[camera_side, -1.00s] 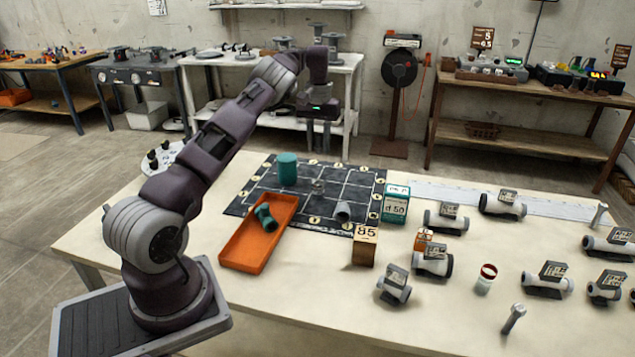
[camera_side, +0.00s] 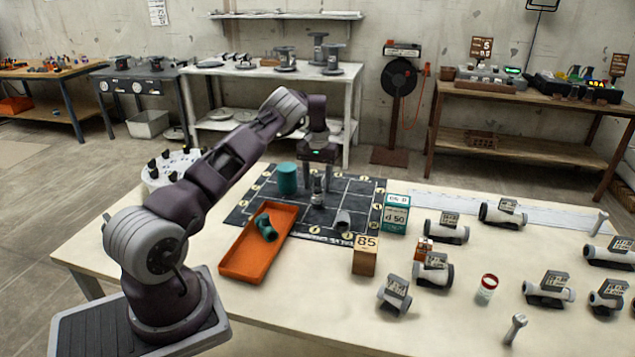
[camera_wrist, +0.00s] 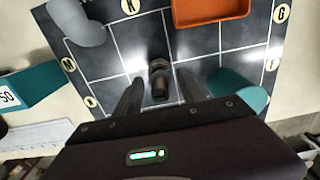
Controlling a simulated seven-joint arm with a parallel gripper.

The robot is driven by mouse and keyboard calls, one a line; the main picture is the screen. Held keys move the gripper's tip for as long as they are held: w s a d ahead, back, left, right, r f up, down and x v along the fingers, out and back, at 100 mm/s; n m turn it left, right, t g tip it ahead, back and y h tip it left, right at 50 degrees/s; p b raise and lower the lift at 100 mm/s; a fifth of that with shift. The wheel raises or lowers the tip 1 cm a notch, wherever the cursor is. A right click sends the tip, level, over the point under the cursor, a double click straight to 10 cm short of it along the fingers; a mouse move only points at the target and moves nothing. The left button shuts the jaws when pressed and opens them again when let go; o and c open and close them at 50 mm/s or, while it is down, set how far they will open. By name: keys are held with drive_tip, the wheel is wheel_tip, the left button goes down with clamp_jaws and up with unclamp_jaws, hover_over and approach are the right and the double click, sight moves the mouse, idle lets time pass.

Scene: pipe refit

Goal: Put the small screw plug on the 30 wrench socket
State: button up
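A small grey part, which looks like the small screw plug (camera_side: 317,194), stands on the black gridded mat (camera_side: 350,190). In the wrist view the plug (camera_wrist: 159,80) shows between my two fingers. My gripper (camera_side: 318,183) is low over the mat and open, with a finger on either side of the plug. In the wrist view my gripper (camera_wrist: 160,88) shows a gap between each finger and the plug. I cannot make out which thing is the 30 wrench socket.
An orange tray (camera_side: 240,262) holds a green elbow. A teal cylinder (camera_side: 287,178) and a grey pipe piece (camera_side: 343,220) stand close by on the mat. A green box marked 50 (camera_side: 396,217) and a block marked 85 (camera_side: 365,257) are to the right, with several grey fittings beyond.

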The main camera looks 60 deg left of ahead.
wheel_tip(320, 180, up, 12)
wheel_tip(320, 180, up, 6)
drive_tip(key=t, duration=0.1)
hover_over(317, 175)
drive_tip(key=d, duration=0.2)
drive_tip(key=s+d+r+t, duration=0.2)
drive_tip(key=d+r, duration=0.8)
drive_tip(key=r, duration=0.1)
drive_tip(key=s+d+r+m, duration=0.1)
drive_tip(key=s+d+r, duration=0.1)
drive_tip(key=s+d, duration=0.15)
drive_tip(key=s+d+r+m+h, duration=0.1)
drive_tip(key=s+d, duration=0.1)
drive_tip(key=d, duration=0.3)
drive_tip(key=s+d+r+m, duration=0.1)
drive_tip(key=s+d+r, duration=0.1)
drive_tip(key=d, duration=0.2)
drive_tip(key=s+d+f+m+t, duration=0.1)
drive_tip(key=s+d+f+m, duration=0.2)
drive_tip(key=s+d, duration=0.4)
drive_tip(key=s+d+f+m+t+y, duration=0.1)
drive_tip(key=s+d+f+m, duration=0.2)
drive_tip(key=s+d, duration=0.4)
drive_tip(key=s+f, duration=0.1)
drive_tip(key=s, duration=0.6)
drive_tip(key=shift+s+f+t, duration=0.2)
drive_tip(key=shift+f+t, duration=0.05)
drive_tip(key=shift+t, duration=0.05)
